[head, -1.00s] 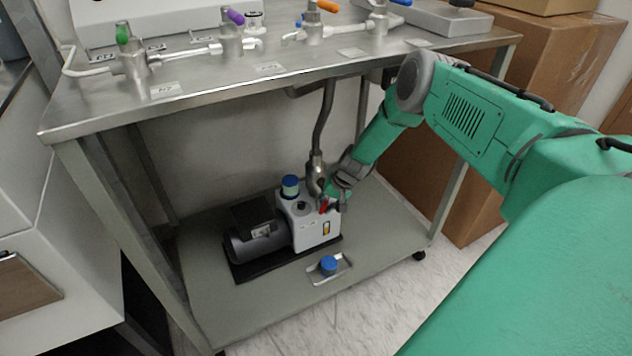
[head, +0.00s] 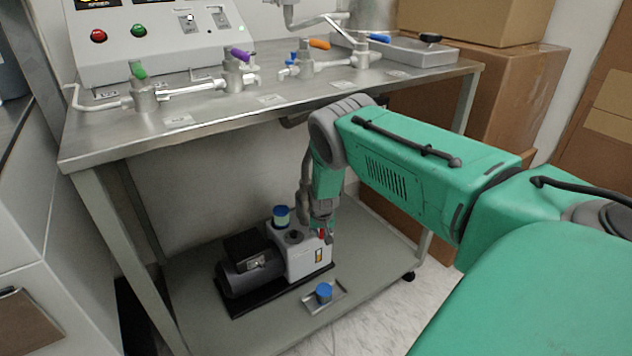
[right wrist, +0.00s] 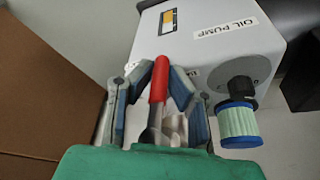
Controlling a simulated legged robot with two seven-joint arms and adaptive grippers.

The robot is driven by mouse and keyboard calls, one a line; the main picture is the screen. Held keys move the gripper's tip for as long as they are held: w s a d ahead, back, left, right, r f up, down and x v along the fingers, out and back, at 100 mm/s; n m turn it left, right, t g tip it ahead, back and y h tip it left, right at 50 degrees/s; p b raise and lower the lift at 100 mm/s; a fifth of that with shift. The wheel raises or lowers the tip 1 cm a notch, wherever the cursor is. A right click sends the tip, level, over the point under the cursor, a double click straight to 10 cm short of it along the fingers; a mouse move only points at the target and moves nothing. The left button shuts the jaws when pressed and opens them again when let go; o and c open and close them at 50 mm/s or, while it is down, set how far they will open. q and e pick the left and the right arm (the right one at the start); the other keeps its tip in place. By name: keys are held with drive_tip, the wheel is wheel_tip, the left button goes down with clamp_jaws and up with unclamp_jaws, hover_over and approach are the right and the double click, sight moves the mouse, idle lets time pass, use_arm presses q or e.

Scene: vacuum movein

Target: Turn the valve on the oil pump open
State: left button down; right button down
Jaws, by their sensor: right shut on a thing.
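The oil pump (head: 308,256) is a light grey and black unit on the lower shelf of the steel cart; its "OIL PUMP" label shows in the right wrist view (right wrist: 226,28). The valve's red handle (right wrist: 160,80) sticks up between the fingers of my right gripper (right wrist: 155,88), which is shut on it. In the head view my right gripper (head: 322,228) is at the pump's right upper side and hides most of the valve. My left gripper is not in view.
A blue-topped canister (head: 281,216) stands on the pump. A blue cap (head: 324,291) sits on a small tray in front. The cart's tabletop (head: 215,128) with colored-handle valves is above, and cardboard boxes (head: 512,95) stand at right.

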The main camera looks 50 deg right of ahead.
drive_tip(key=shift+d, duration=0.25)
drive_tip(key=c, duration=1.6)
unclamp_jaws()
drive_tip(key=shift+o, duration=0.2)
drive_tip(key=shift+f, duration=0.1)
drive_tip(key=shift+s+a+r, duration=0.1)
drive_tip(key=shift+r, duration=0.15)
drive_tip(key=shift+s+a+r, duration=0.2)
drive_tip(key=s+a, duration=0.7)
drive_tip(key=a, duration=0.1)
drive_tip(key=shift+s+a, duration=0.25)
drive_tip(key=shift+a, duration=0.15)
